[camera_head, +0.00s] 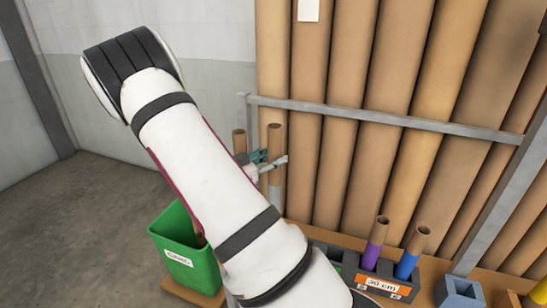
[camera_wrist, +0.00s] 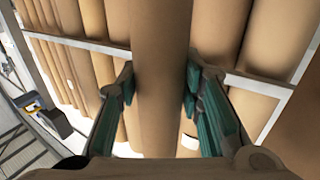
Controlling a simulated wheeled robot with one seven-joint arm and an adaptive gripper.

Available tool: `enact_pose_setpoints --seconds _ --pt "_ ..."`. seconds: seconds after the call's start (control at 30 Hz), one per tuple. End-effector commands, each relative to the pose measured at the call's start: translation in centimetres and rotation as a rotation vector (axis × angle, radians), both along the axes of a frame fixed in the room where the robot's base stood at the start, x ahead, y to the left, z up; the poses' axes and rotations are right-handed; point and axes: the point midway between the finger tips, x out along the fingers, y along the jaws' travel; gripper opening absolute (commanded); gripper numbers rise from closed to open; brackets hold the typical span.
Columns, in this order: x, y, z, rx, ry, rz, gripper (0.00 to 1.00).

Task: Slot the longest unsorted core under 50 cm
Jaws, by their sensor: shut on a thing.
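My gripper (camera_head: 268,164) is shut on a brown cardboard core (camera_head: 275,140). The core stands about upright, its open top above the fingers and a pale grey part below. In the wrist view the held core (camera_wrist: 162,75) runs between the teal finger pads (camera_wrist: 158,88). Another core (camera_head: 239,141) stands just left of it, partly hidden by my arm. A rack labelled 30 cm (camera_head: 385,287) holds a purple-banded core (camera_head: 375,243) and a blue-banded core (camera_head: 410,255). The held core's lower end is hidden.
A green bin (camera_head: 188,258) with a white label stands at the lower left. Tall brown rolls (camera_head: 345,60) lean behind a grey rail (camera_head: 400,120). A blue-grey square holder (camera_head: 460,291) and a yellow piece (camera_head: 539,294) are at the lower right. Open floor (camera_head: 95,215) lies left.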

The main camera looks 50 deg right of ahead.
Motion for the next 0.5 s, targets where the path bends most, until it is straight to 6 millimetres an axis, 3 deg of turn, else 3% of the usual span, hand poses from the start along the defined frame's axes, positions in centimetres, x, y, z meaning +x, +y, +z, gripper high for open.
enact_pose_setpoints --seconds 0.5 --pt "0.0 0.0 -1.2 -0.001 -0.001 0.000 0.00"
